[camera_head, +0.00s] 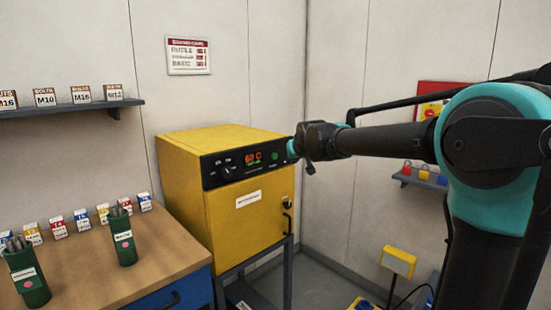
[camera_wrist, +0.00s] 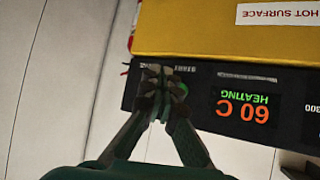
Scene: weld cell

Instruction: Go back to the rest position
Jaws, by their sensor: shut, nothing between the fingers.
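My gripper (camera_head: 294,150) is at the right end of the black control panel (camera_head: 222,171) on the yellow oven (camera_head: 240,222). In the wrist view my gripper (camera_wrist: 160,78) is shut and empty, with its fingertips together over the panel beside a green lamp or button (camera_wrist: 181,88). I cannot tell whether the tips touch the panel. The display (camera_wrist: 243,107), upside down in the wrist view, reads 60 C and HEATING. The green lamp also shows in the head view (camera_head: 274,156). The oven door is shut.
A wooden bench (camera_head: 85,270) with green cups (camera_head: 123,238) and small boxes stands left of the oven. A shelf (camera_head: 70,109) of bolt boxes is on the left wall. A shelf with padlocks (camera_head: 424,173) and a yellow box (camera_head: 398,261) are at right.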

